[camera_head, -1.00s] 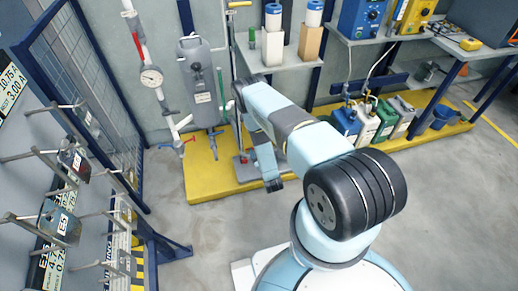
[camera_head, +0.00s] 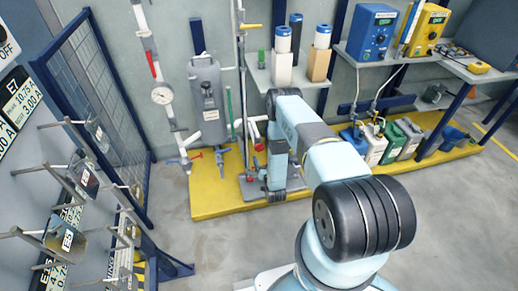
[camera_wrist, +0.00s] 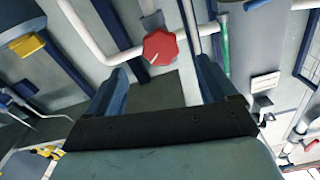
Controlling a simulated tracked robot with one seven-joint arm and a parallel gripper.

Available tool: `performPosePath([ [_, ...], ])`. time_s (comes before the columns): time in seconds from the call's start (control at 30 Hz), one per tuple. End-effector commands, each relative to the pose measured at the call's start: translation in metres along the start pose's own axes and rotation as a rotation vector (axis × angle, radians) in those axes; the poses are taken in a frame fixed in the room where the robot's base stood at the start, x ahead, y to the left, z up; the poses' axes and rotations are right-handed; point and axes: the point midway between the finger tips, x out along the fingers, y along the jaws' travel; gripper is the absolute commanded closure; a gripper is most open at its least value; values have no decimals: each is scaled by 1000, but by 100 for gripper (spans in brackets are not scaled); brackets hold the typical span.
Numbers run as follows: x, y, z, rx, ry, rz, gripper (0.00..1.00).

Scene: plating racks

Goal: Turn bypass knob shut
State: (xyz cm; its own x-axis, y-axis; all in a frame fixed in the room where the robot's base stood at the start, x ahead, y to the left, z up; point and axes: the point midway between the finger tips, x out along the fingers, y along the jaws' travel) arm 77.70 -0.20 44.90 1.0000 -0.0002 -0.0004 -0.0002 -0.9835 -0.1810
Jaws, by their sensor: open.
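A red faceted knob (camera_wrist: 160,46) with a pale mark on its face sits by a bent white pipe in the wrist view. My gripper (camera_wrist: 160,70) is open, with one blue finger on each side of the view below the knob. The knob appears beyond the fingertips, between their lines and apart from them; nothing is between the jaws. In the head view, a small red part (camera_head: 258,144) shows at a white pipe just left of my arm's end, which hides part of the piping. The fingers are not clear there.
A grey tank (camera_head: 208,100) and a pressure gauge (camera_head: 162,95) stand left of my arm. A green rod (camera_wrist: 223,45) runs close to the right finger. Shelves with canisters (camera_head: 282,54) are behind; jugs (camera_head: 374,143) stand on the yellow platform (camera_head: 215,197). The floor in front is clear.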

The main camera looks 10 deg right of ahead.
Motion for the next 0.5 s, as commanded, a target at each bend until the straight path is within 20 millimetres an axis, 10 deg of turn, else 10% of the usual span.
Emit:
performPosePath([
  [0.5, 82, 0, 0, -1, 1, -1, 15],
])
